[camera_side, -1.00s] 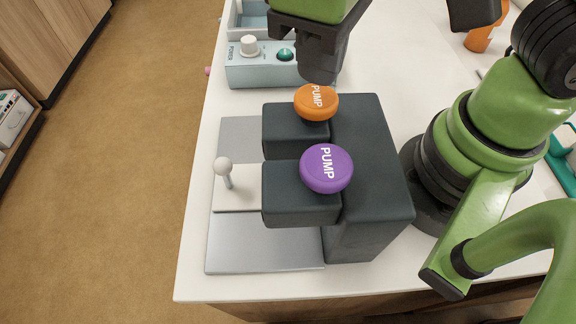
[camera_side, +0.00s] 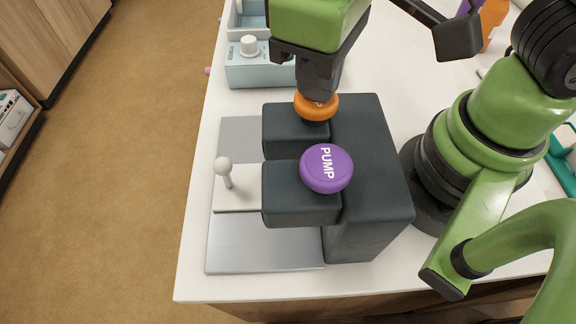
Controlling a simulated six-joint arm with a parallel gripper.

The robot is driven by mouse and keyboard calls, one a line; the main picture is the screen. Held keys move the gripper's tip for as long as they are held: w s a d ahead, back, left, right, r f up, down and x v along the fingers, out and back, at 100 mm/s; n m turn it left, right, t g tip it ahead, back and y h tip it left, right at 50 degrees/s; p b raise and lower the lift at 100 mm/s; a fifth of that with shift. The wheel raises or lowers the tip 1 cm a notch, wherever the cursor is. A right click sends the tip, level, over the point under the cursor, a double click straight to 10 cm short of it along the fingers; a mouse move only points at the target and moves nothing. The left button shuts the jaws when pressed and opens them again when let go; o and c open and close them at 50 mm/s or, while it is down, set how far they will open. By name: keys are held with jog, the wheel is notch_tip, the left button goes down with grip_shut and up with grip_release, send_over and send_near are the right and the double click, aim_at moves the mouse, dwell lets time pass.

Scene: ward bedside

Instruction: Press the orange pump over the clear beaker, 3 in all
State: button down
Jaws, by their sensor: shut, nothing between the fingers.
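The orange pump (camera_side: 309,109) is a round button on top of the far dark block of the dispenser (camera_side: 372,150). My gripper (camera_side: 317,96) is shut and empty, with its fingertips down at the orange pump's top, covering part of its face and lettering. The fingertips look to be in contact with it; whether the pump is pressed down is hard to tell. No clear beaker shows in this view; the space under the blocks is mostly hidden.
A white slider with a round-topped lever (camera_side: 224,167) stands on the grey base plate (camera_side: 262,248) left of the blocks. A pale blue box with a white knob (camera_side: 249,46) stands behind. An orange object (camera_side: 492,18) is at the far right. The white table's left edge is close.

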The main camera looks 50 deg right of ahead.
jog(key=shift+f, duration=0.95)
jog(key=shift+r, duration=2.05)
jog(key=shift+f, duration=0.15)
jog(key=shift+f, duration=1.85)
jog(key=shift+r, duration=2)
jog(key=shift+f, duration=0.2)
